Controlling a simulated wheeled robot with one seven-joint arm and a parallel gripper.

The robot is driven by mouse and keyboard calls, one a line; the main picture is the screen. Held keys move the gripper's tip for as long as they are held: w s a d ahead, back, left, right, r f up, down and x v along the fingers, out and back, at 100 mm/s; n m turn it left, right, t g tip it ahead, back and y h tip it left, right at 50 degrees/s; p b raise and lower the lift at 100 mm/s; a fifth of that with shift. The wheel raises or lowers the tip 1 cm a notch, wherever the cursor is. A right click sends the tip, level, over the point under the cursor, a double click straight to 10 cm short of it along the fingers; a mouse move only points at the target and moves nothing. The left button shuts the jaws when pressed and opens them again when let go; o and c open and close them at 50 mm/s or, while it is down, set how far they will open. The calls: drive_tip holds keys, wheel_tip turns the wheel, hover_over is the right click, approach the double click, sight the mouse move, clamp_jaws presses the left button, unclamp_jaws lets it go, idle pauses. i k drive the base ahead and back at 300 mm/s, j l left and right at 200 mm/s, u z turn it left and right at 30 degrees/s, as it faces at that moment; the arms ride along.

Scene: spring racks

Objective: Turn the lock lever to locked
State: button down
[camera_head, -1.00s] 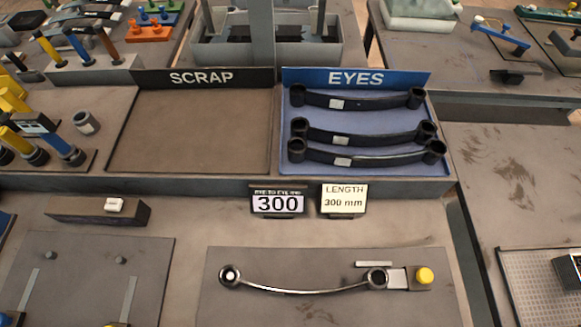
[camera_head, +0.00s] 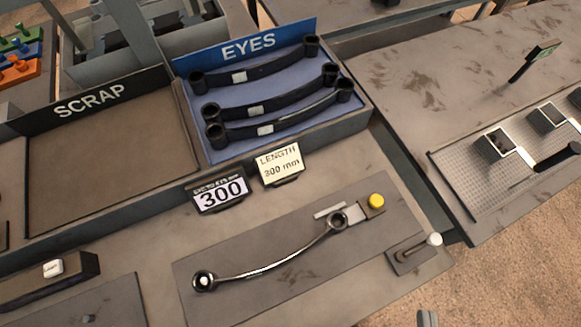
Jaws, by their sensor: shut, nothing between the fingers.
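A small lever with a white ball knob (camera_head: 434,239) sits on a dark plate at the right end of the near bench; I take it to be the lock lever. Its arm lies low along the plate, the knob at the right end. I cannot read any locked or unlocked mark. My gripper (camera_head: 427,318) shows only as grey tips at the bottom edge, shut and empty, below and apart from the lever. A leaf spring (camera_head: 270,268) with an eye at each end lies on a grey fixture plate (camera_head: 215,310), its right eye beside a yellow knob (camera_head: 376,201).
Behind the fixture stand a "300" display (camera_head: 220,194) and a "LENGTH 300 mm" card (camera_head: 280,163). The blue EYES tray (camera_head: 222,146) holds three springs; the SCRAP tray (camera_head: 110,165) is empty. A gap and floor (camera_head: 500,280) lie right of the lever.

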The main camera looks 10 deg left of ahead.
sight(434, 238)
drive_tip(key=k+j+z, duration=0.6)
drive_tip(key=k+j, duration=0.25)
